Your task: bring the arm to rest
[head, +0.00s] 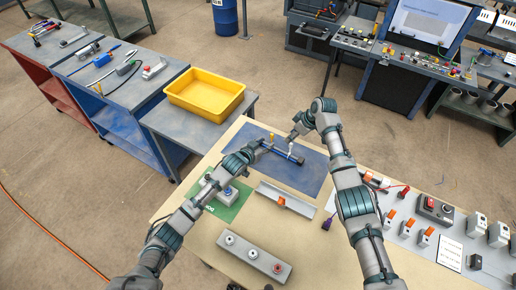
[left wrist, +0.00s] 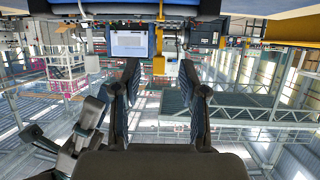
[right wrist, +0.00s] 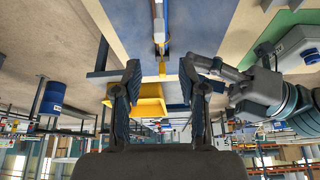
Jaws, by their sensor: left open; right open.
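The extruder assembly (head: 280,153) lies on the blue mat (head: 310,177) on the wooden table. It has a dark blue bar, a white upright piece and a yellow-orange tip. My left gripper (head: 257,148) is close to its left end; in the left wrist view its jaws (left wrist: 160,78) are open with nothing between them. My right gripper (head: 293,136) is just above or behind the bar; in the right wrist view its jaws (right wrist: 160,78) are open, with the assembly (right wrist: 160,28) seen beyond the fingertips. Contact with the assembly cannot be told for either gripper.
A yellow bin (head: 205,93) stands on a side table at the back left. A green mat (head: 230,200), a grey channel piece (head: 285,201) and a button box (head: 254,259) lie nearer. Switches and boxes (head: 437,209) fill the right side.

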